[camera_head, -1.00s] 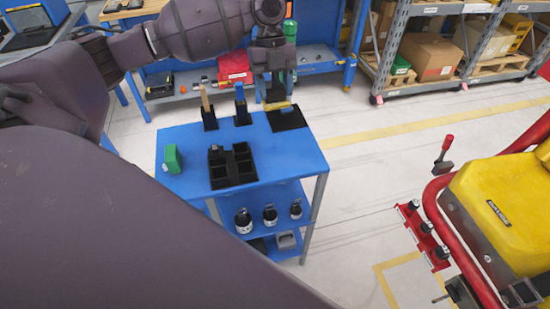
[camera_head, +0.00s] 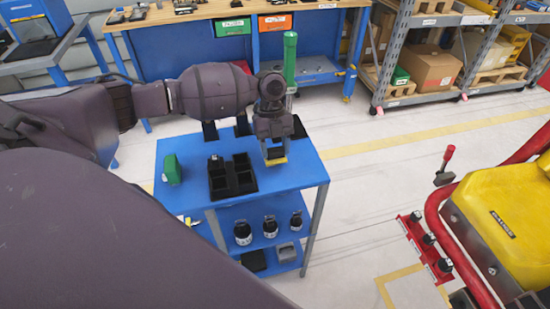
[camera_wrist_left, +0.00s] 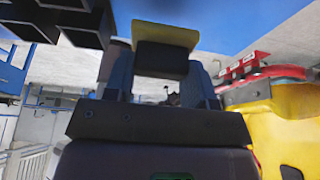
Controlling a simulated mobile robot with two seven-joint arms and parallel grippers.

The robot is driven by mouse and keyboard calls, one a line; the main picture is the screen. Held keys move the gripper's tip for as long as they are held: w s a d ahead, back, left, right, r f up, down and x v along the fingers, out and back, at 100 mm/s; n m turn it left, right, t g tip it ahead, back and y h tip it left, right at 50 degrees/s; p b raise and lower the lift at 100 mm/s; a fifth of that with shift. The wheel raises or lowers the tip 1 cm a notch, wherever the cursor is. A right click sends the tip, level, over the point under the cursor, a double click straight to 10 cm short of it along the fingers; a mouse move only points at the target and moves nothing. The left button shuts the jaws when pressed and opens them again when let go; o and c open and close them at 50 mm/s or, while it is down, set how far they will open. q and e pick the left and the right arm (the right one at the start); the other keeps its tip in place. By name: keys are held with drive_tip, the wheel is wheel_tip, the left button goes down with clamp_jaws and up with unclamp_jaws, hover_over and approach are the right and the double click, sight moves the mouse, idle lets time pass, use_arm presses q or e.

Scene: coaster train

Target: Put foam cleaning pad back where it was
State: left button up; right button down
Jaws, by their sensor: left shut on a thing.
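The foam cleaning pad (camera_head: 276,161), yellow with a dark layer, is in my left gripper (camera_head: 272,150) over the right part of the blue cart top (camera_head: 296,177). In the left wrist view the pad (camera_wrist_left: 165,37) sits across the fingertips of the gripper (camera_wrist_left: 162,70). The jaws are shut on it. I cannot tell how high it is above the cart. My right gripper is not in view.
A black divided organizer (camera_head: 232,178) stands left of the pad, and a green block (camera_head: 172,169) farther left. Black holders at the back are mostly hidden by my arm. Several dark bottles (camera_head: 270,229) stand on the lower shelf. The front right cart top is clear.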

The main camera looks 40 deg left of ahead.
sight(275, 158)
use_arm(q)
wheel_tip(275, 158, down, 4)
drive_tip(key=shift+f, duration=0.15)
idle(0.3)
drive_tip(key=o, duration=0.9)
drive_tip(key=shift+o, duration=0.2)
drive_tip(key=v, duration=1.2)
drive_tip(key=shift+b, duration=0.35)
drive_tip(key=shift+s, duration=0.1)
